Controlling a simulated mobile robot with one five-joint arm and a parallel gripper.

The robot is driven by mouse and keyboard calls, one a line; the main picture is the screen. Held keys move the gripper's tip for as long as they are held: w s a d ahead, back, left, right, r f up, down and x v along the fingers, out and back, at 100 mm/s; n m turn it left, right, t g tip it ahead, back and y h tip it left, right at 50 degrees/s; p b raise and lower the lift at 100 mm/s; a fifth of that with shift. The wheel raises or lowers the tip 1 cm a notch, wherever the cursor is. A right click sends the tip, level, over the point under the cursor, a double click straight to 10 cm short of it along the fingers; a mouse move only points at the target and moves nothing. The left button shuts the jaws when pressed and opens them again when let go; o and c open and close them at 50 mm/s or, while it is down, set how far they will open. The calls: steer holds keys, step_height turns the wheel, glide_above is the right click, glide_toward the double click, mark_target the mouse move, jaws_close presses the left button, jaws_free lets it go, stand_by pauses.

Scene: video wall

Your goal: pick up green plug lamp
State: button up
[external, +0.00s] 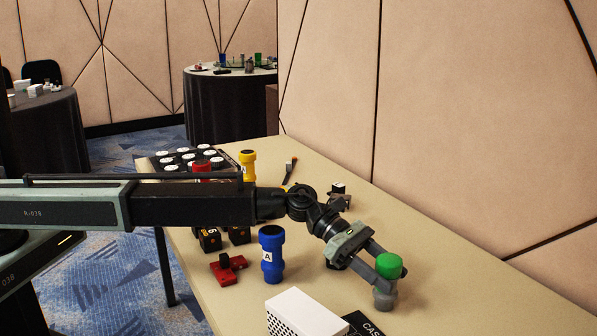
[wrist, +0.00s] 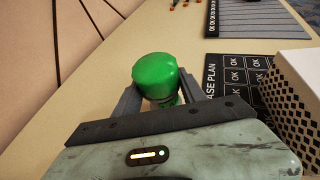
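The green plug lamp (external: 388,265) has a rounded green cap over a grey, cloudy base. It is upright at the right side of the table. In the wrist view its green cap (wrist: 156,78) fills the middle between my fingers. My gripper (external: 386,272) has one finger on each side of the lamp, just below the cap. In the wrist view the fingers of my gripper (wrist: 160,95) lie close along both sides, with their tips partly hidden by the cap. I cannot tell whether they press on it, or whether the base rests on the table.
A white perforated box (external: 305,314) and a black printed card (external: 362,326) lie in front of the lamp. A blue cylinder (external: 271,254) stands left of it, near a red part (external: 228,267). The beige wall (external: 480,110) runs along the table's far side.

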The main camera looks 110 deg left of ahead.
jaws_close()
steer(key=shift+r, duration=0.1)
step_height(320, 180, up, 10)
steer(key=p, duration=1)
